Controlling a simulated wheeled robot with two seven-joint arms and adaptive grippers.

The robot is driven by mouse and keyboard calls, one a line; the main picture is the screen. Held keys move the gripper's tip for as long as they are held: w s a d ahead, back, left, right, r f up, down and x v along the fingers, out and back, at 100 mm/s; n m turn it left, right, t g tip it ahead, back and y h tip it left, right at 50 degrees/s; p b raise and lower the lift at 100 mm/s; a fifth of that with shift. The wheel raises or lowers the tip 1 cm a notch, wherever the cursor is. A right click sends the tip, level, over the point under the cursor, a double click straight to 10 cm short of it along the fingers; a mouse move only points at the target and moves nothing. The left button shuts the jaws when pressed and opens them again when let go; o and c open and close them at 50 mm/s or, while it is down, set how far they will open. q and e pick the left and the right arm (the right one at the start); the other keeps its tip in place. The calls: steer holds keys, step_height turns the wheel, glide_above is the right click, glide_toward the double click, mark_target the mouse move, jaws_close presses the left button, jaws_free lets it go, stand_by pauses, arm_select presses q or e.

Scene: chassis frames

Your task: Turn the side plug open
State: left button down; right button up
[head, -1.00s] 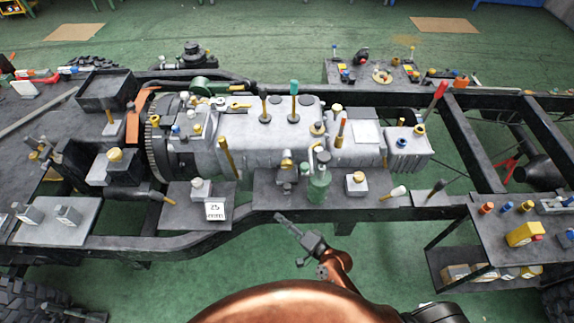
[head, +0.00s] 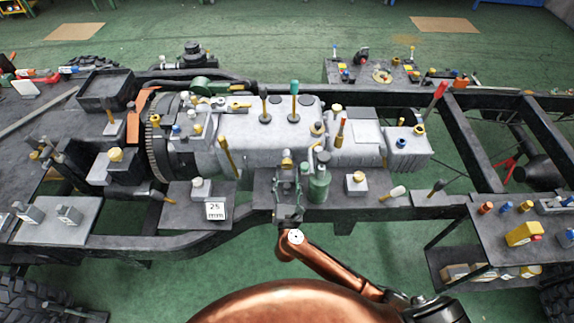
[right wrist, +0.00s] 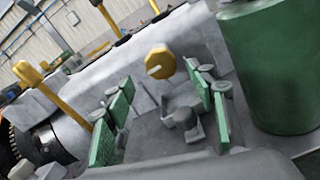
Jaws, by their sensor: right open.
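The side plug, a yellow eight-sided cap with a pale slot, shows on the side of the grey housing in the right wrist view (right wrist: 159,63). In the head view the yellow plug (head: 287,160) is small and partly covered by my gripper. My right gripper (head: 288,178) is open and reaches up to the plug from the front. In the right wrist view its two green-padded fingers (right wrist: 163,88) stand apart, with the plug just beyond and between their tips. I see no contact with the plug. My left gripper is out of view.
A green cylinder (head: 319,184) stands close on the right of my right gripper; it looms large in the right wrist view (right wrist: 275,75). A yellow-handled lever (head: 226,157) rises on the left.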

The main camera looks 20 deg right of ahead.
mark_target(287, 167)
steer(key=x, duration=0.7)
steer(key=shift+w+d, duration=0.1)
steer(key=shift+w, duration=0.15)
steer(key=shift+c, duration=0.4)
steer(key=c, duration=1.1)
